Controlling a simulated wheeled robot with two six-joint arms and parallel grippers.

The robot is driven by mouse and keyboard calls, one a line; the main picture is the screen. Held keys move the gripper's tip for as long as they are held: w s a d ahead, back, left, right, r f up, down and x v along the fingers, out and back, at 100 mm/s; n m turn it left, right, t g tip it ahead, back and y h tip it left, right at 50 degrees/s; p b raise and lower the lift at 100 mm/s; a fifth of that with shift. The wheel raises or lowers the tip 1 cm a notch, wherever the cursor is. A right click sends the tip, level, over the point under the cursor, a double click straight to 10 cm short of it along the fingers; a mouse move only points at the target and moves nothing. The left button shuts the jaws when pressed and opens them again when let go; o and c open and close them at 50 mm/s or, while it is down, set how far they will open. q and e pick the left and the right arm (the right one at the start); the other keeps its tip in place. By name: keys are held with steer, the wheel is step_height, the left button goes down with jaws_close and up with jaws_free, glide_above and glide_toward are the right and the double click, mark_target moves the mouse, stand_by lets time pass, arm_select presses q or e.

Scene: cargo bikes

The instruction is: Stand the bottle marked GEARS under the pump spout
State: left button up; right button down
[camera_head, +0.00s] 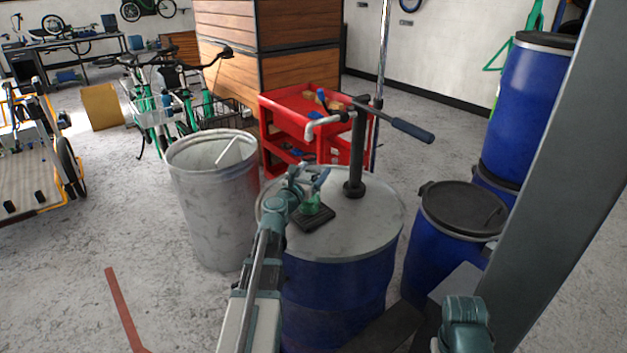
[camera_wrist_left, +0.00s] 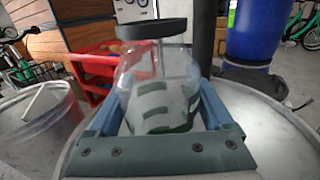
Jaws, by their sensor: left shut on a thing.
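My left gripper (camera_head: 312,186) is shut on a small clear bottle with green in its lower part (camera_head: 311,205). In the left wrist view the bottle (camera_wrist_left: 155,88) is between the two jaws (camera_wrist_left: 160,122); its label marking cannot be read. The bottle looks roughly upright, over or on a dark square pad (camera_head: 322,219) on the drum lid; I cannot tell whether it touches. The grey pump spout (camera_head: 318,124) hangs above, joined to the black pump post (camera_head: 357,155). My right arm shows at the lower right; its gripper is not visible.
The blue drum (camera_head: 335,285) has a grey lid (camera_head: 370,215). A pump handle (camera_head: 412,130) sticks out right. A grey bin (camera_head: 212,205) stands left, a red cart (camera_head: 285,125) behind, blue barrels (camera_head: 440,235) right. A grey post (camera_head: 555,190) crosses the right side.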

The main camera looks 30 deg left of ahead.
arm_select(q)
steer(key=shift+f, duration=0.4)
arm_select(e)
steer(key=shift+f, duration=0.35)
arm_select(q)
steer(key=shift+f, duration=0.1)
steer(key=o, duration=1.3)
steer(key=shift+o, duration=0.9)
arm_select(e)
steer(key=shift+f, duration=0.15)
arm_select(q)
steer(key=s, duration=1.2)
steer(key=shift+d, duration=0.45)
